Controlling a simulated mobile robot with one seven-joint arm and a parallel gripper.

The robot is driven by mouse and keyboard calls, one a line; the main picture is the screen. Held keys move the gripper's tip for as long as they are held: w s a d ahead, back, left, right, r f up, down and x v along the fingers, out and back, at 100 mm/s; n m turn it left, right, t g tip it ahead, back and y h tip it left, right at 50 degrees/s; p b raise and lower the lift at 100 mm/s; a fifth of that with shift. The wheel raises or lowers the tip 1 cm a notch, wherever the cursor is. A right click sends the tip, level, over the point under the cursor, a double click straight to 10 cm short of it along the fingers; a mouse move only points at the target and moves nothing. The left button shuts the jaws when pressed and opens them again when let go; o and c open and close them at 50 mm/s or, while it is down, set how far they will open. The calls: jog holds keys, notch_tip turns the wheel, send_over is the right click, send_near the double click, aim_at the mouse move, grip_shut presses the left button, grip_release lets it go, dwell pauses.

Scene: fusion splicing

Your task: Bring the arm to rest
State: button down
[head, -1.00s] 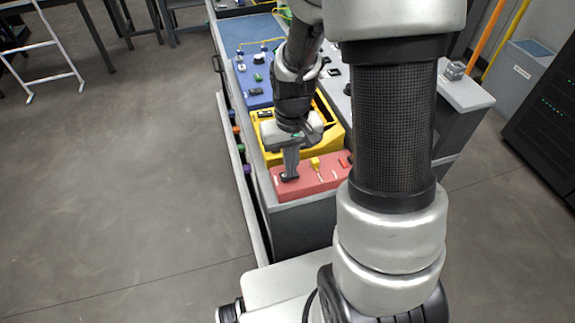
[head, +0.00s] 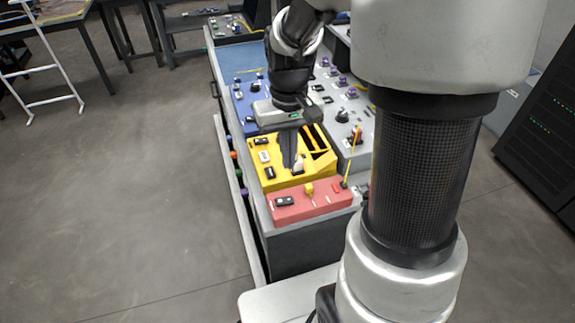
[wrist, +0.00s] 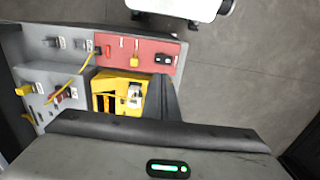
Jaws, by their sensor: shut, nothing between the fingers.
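My gripper (head: 289,162) is shut and empty. In the head view it points down over the yellow box (head: 265,178) on the workbench. In the wrist view its dark fingers (wrist: 163,97) show beside the yellow box (wrist: 121,76), with the red box (wrist: 142,52) beyond. The fingers look above the yellow box; I cannot tell the exact gap. They hide part of its top.
The red box (head: 300,208) sits at the bench's near end, with the blue panel (head: 246,97) farther back. A grey panel (head: 350,108) with knobs stands right. A dark cabinet (head: 545,130) is at far right. The floor (head: 120,200) left is clear.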

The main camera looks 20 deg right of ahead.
jog(key=shift+r, duration=0.25)
dwell(0.3)
jog(key=s+r+t+p, duration=0.2)
jog(key=s+r, duration=0.2)
jog(key=r, duration=0.3)
jog(key=s+a+r+t+p, duration=0.1)
jog(key=s+r+p, duration=0.2)
jog(key=r, duration=0.5)
jog(key=s+a+r+t+p, duration=0.1)
jog(key=s+r+t+p, duration=0.1)
jog(key=s+r, duration=0.4)
jog(key=shift+a+r+t, duration=0.15)
jog(key=shift+r+t, duration=0.15)
jog(key=shift+r, duration=0.35)
jog(key=shift+w, duration=0.1)
